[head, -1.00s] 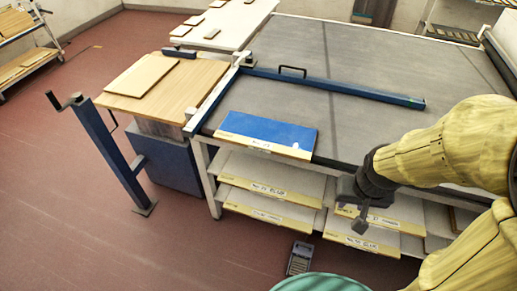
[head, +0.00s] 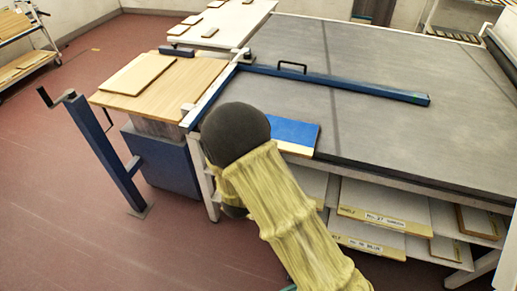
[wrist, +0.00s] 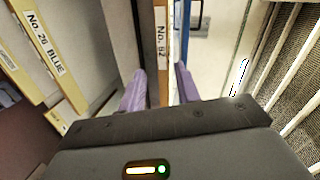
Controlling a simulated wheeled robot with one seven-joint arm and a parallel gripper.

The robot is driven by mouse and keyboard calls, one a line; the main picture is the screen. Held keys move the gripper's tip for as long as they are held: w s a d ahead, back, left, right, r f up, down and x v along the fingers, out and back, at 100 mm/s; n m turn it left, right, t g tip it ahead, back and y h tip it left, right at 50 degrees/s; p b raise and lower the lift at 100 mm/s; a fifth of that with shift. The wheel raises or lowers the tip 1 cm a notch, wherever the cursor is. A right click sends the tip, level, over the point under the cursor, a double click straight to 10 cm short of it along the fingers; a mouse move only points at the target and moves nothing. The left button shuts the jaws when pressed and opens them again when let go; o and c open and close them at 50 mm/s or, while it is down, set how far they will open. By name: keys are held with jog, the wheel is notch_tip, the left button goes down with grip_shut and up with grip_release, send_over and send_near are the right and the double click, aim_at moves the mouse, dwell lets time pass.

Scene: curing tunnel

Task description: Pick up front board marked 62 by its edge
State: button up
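The board marked 62 (head: 296,133), with a blue top and a pale front edge, lies at the near edge of the grey table; my arm hides its left part in the head view. In the wrist view its pale edge with the "No. 62" label (wrist: 161,40) runs up the middle. My gripper (wrist: 160,72) is open, one finger on each side of that edge, with gaps showing between the fingers and the board. In the head view the gripper is hidden behind my arm.
Boards with labels lie on shelves under the table (head: 385,222); one marked "No. 26 BLUE" (wrist: 43,42) is left of the gripper. A blue bar (head: 340,86) crosses the tabletop. A wooden side table (head: 190,80) and blue crank post (head: 105,150) stand left.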

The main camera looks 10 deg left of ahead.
jog(key=s+a+m+t, duration=0.1)
jog(key=s+a+f+m+t, duration=0.1)
jog(key=s+a, duration=0.1)
jog(key=shift+f+t+h, duration=0.1)
jog(key=shift+t+h, duration=0.3)
jog(key=shift+w, duration=0.1)
jog(key=w, duration=0.3)
jog(key=w+d, duration=0.1)
jog(key=w, duration=0.5)
jog(key=shift+w+d, duration=0.15)
jog(key=shift+w, duration=0.2)
jog(key=shift+c, duration=0.5)
grip_shut()
